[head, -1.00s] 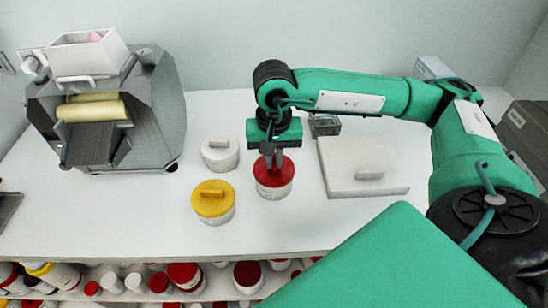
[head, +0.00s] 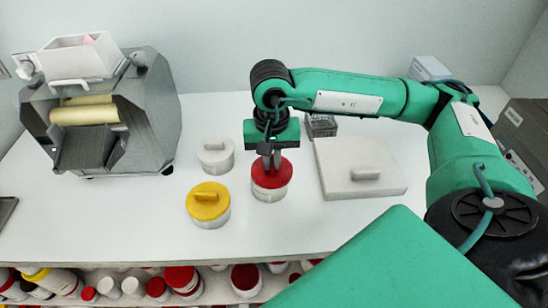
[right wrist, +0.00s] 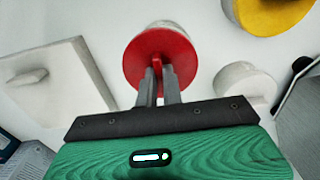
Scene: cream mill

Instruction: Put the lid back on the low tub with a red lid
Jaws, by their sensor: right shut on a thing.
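The low tub (head: 269,195) is white and stands upright on the white worktop, right of the yellow-lidded tub. Its round red lid (head: 287,176) lies level over the tub's mouth; I cannot tell whether it is fully seated. My right gripper (head: 271,163) points down from above and is shut on the lid's handle. In the right wrist view the fingers (right wrist: 158,75) close on the red handle at the middle of the lid (right wrist: 182,60), and part of the white tub (right wrist: 166,25) shows behind it. My left gripper is not in view.
A yellow-lidded tub (head: 208,203) and a white-lidded tub (head: 215,157) stand close on the left. A white slab with a handle (head: 350,155) lies to the right. A grey roller machine (head: 150,110) stands far left. Jars fill the shelf below. The front worktop is clear.

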